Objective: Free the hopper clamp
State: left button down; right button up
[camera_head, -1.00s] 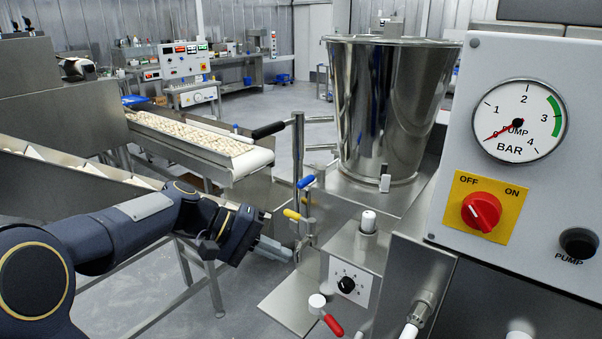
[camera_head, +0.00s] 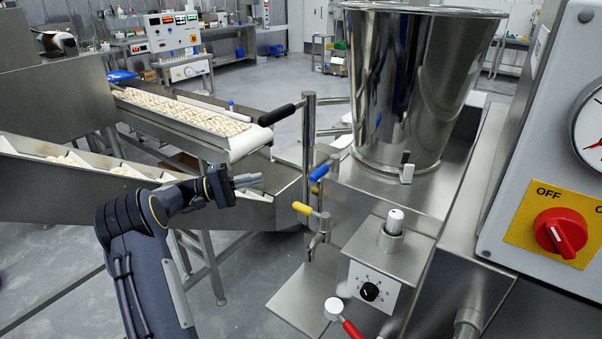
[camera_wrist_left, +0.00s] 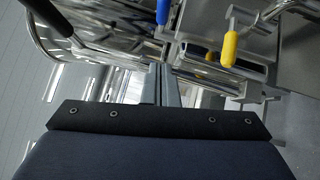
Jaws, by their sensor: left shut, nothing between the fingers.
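The steel hopper (camera_head: 412,85) stands upright on the machine. A small pale latch with a dark top (camera_head: 407,172) sits at its front foot; I cannot tell whether this is the clamp. A black-handled lever (camera_head: 280,115) sticks out from an upright post left of the hopper. A blue lever (camera_head: 320,172) and a yellow lever (camera_head: 303,208) are below it. My left gripper (camera_head: 250,182) is shut and empty, in the air left of the levers. In the left wrist view its fingers (camera_wrist_left: 161,86) point towards the blue lever (camera_wrist_left: 162,12), with the yellow lever (camera_wrist_left: 230,48) to the right.
A conveyor (camera_head: 190,112) carrying filled pasta ends left of the post. A second sloping chute (camera_head: 80,165) lies behind my left arm. A dial box (camera_head: 373,285) and a red-handled lever (camera_head: 350,328) stand in front. A red pump switch (camera_head: 560,233) is at the right.

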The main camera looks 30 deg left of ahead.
pick_arm(q)
jog(key=shift+w+d, duration=0.1)
jog(key=p, duration=0.4)
send_near(325, 173)
jog(key=shift+w+d, duration=0.95)
jog(key=shift+w, duration=1)
jog(key=shift+r, duration=0.4)
